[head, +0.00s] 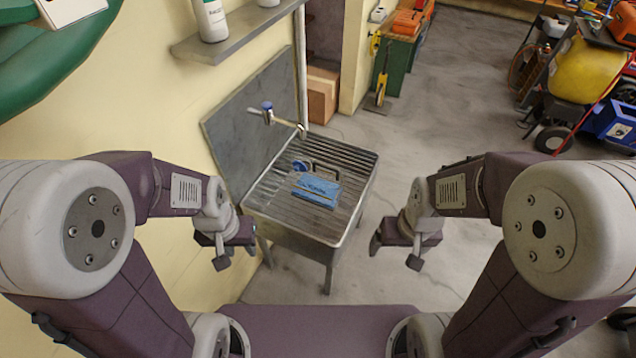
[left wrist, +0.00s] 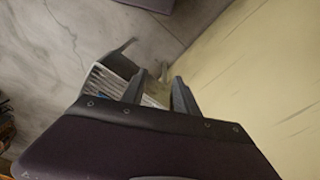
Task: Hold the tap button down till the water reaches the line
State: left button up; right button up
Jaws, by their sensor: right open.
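The tap (head: 285,120) comes out of the grey splashback of the sink, with a blue-topped part (head: 267,106) that may be its button. Its spout points over the ribbed top of the sink (head: 270,195). A small round blue thing (head: 301,166) with a dark part beside it lies below the spout; I cannot tell what it is. No water or fill line can be made out. My left gripper (head: 236,257) is open and empty at the sink's near left corner; its fingers also show in the left wrist view (left wrist: 159,90). My right gripper (head: 395,254) is open and empty, right of the sink.
A flat blue thing (head: 317,189) lies on the sink top. A shelf (head: 235,38) with a white bottle (head: 211,20) juts from the wall above. A cardboard box (head: 321,95) stands behind the sink. The floor to the right is clear up to a yellow machine (head: 583,70).

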pick_arm(q)
grip_shut()
dwell(1.5)
